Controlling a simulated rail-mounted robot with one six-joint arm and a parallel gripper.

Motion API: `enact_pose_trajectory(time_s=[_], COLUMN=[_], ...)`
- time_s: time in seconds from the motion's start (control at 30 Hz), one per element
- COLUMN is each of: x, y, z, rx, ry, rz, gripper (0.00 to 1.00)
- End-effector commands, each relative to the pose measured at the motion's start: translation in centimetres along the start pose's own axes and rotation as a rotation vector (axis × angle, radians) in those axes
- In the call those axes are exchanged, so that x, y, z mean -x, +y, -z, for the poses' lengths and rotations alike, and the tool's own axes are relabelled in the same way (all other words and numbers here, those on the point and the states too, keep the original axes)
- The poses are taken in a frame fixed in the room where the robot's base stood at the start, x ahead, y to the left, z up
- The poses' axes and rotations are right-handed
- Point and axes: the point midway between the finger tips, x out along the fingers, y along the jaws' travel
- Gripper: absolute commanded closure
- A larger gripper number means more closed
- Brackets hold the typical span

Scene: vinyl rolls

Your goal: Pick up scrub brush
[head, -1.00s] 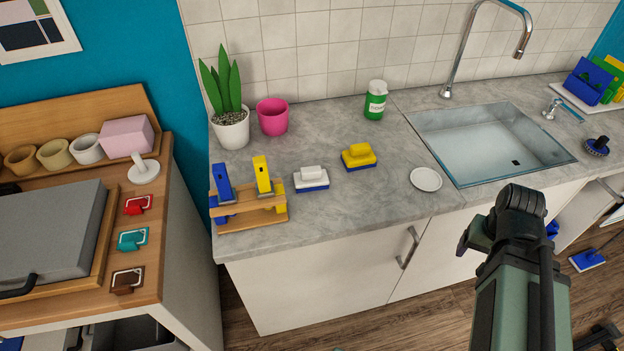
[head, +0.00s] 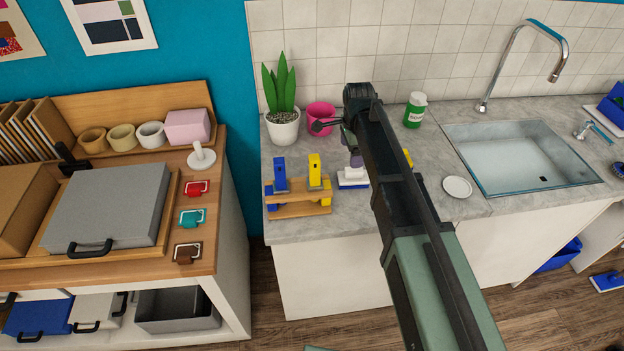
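A white brush with a blue base (head: 353,178) lies on the grey counter, right of the wooden rack. A yellow brush (head: 407,157) lies further right, mostly hidden behind my arm. My gripper (head: 354,160) points down at the white brush, at or just above its top. My arm hides much of the gripper. I cannot tell whether its fingers are open or shut, or whether they touch the brush.
A wooden rack (head: 298,210) with blue and yellow tools stands close on the left. A potted plant (head: 283,128), a pink pot (head: 321,115) and a green can (head: 415,110) stand behind. A white dish (head: 457,187) and the sink (head: 520,158) are to the right.

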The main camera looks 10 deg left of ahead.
Motion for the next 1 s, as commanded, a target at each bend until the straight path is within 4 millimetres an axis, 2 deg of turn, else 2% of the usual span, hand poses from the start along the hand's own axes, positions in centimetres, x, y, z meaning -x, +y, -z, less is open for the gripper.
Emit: enact_pose_trajectory(time_s=[0.1, 0.23, 0.5, 0.73, 0.9, 1.0], x=[-0.1, -0.6, -5.9, -6.4, -9.9, -11.3], y=[0.3, 0.3, 0.3, 0.4, 0.5, 0.5], z=[0.0, 0.1, 0.1, 0.1, 0.1, 0.1], rx=[-0.106, -0.113, -0.111, -0.111, -0.11, -0.11], ry=[0.0, 0.0, 0.0, 0.0, 0.0, 0.0], rz=[0.0, 0.0, 0.0, 0.0, 0.0, 0.0], gripper=[0.13, 0.13, 0.13, 0.13, 0.13, 0.13])
